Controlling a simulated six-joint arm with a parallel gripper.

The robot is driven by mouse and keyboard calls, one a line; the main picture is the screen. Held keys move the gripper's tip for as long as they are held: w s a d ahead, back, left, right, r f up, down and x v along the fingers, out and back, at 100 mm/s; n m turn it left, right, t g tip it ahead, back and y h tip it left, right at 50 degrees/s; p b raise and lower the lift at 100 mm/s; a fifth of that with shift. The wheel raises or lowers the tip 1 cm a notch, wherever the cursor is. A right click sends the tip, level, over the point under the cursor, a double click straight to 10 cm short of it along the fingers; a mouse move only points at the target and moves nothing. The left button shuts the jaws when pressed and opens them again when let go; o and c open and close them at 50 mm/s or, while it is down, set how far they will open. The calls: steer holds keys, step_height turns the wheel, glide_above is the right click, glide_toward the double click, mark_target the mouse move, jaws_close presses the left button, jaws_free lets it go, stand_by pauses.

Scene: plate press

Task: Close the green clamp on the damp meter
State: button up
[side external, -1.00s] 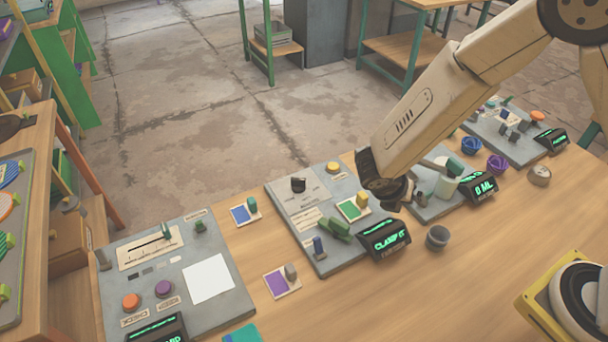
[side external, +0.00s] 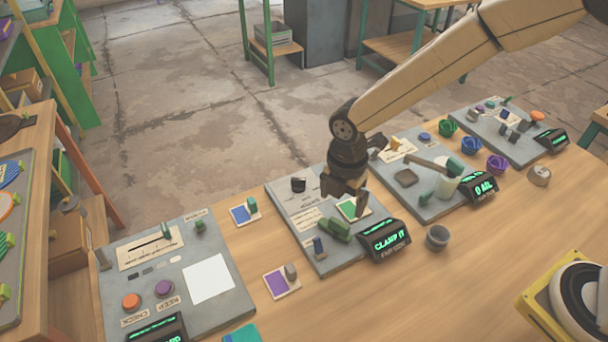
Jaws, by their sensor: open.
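The damp meter seems to be the grey panel (side external: 290,203) in the middle of the bench, with a display (side external: 388,240) reading "CLAMP IT" at its front right corner. A green block-like part (side external: 338,230), which looks like the green clamp, sits low on the panel's right half; I cannot tell how far it is shut. A card with a green square (side external: 349,208) lies just behind it. My gripper (side external: 345,203) points down over the card, just behind the green part, open and empty.
Another panel (side external: 435,205) with a white cup lies to the right.

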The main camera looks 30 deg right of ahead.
mark_target(339, 222)
steer(key=shift+f, duration=0.1)
steer(key=shift+f, duration=3.8)
steer(key=c, duration=1.2)
